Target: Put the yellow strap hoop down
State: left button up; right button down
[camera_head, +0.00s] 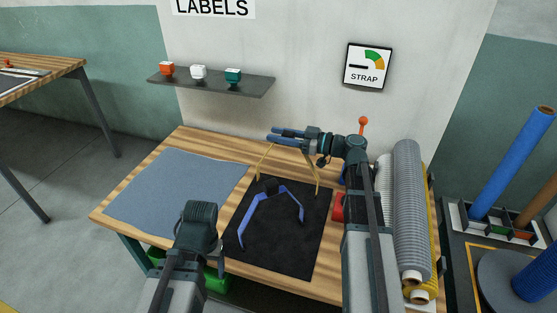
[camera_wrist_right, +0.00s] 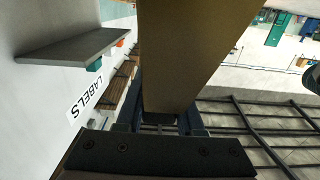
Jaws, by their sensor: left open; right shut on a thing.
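The yellow strap hoop (camera_head: 317,180) is a thin yellow band in the head view. My right gripper (camera_head: 280,136) is shut on it, above the back of the table, and its two sides hang below the fingers. In the right wrist view, the band (camera_wrist_right: 185,55) fills the space between the fingers. I cannot tell whether its lower ends touch the black mat (camera_head: 270,261). My left gripper (camera_head: 221,259) is open and low at the mat's left edge, mostly hidden by its own wrist.
A grey-blue sheet (camera_head: 170,190) covers the left of the wooden table (camera_head: 195,141). Grey rolls (camera_head: 408,205) lie along the right edge beside a red block (camera_head: 338,207). A wall shelf (camera_head: 210,82) holds three small boxes. A STRAP gauge (camera_head: 368,66) hangs behind.

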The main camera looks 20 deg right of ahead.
pick_arm(q)
jog(key=shift+f, duration=0.55)
pick_arm(e)
jog(key=shift+f, duration=0.5)
pick_arm(q)
notch_tip(320, 180, down, 4)
jog(key=b, duration=0.3)
jog(key=shift+r+b, duration=0.25)
jog(key=shift+b, duration=0.1)
pick_arm(e)
notch_tip(320, 180, down, 4)
jog(key=shift+r, duration=0.2)
jog(key=shift+f, duration=0.15)
pick_arm(q)
jog(key=shift+f, duration=0.15)
pick_arm(e)
jog(key=c, duration=0.5)
grip_release()
jog(key=v, duration=0.7)
jog(key=shift+s+d+r, duration=0.2)
